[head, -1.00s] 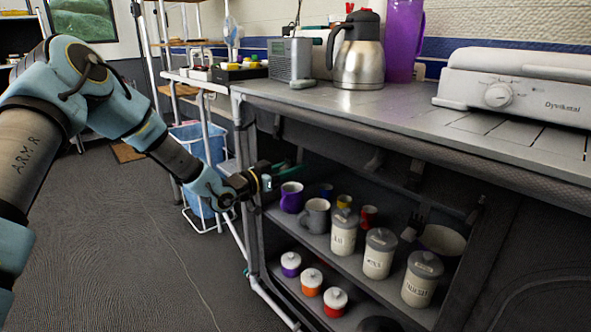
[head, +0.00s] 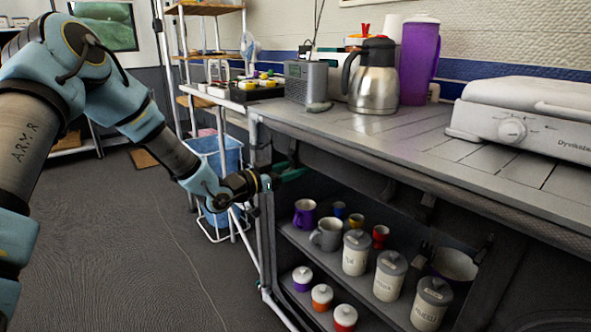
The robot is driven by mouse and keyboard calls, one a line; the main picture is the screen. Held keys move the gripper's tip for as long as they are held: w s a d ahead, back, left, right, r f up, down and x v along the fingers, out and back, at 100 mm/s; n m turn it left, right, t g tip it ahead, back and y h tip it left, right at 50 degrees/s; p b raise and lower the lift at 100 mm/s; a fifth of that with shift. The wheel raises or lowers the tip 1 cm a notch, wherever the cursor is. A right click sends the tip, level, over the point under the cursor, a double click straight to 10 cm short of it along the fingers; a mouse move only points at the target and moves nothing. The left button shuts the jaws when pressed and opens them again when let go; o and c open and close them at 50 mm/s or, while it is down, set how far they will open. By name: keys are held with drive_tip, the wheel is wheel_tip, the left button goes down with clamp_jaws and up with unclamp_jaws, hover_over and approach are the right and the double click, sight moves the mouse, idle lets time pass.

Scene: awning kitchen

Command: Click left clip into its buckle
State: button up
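My gripper (head: 272,181) is at the left end of the open cabinet under the counter, close to its front left post. Its fingers are small and dark here, and I cannot tell whether they are open or shut. A green piece (head: 293,174) shows just beyond the fingertips; I cannot tell whether they touch it. Dark straps or clips hang under the counter's front edge, one near the middle (head: 388,190) and one further right (head: 426,208). I cannot make out which part is the left clip or its buckle.
The shelves hold a purple mug (head: 305,213), a grey mug (head: 326,234), lidded canisters (head: 389,276) and small jars (head: 321,297). The counter (head: 400,140) overhangs them. A blue bin (head: 215,156) stands behind my gripper. The floor at left is clear.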

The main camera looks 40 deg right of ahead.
drive_tip(key=a, duration=1)
drive_tip(key=shift+w+a+p, duration=0.3)
drive_tip(key=shift+a+p, duration=0.1)
drive_tip(key=shift+p, duration=0.05)
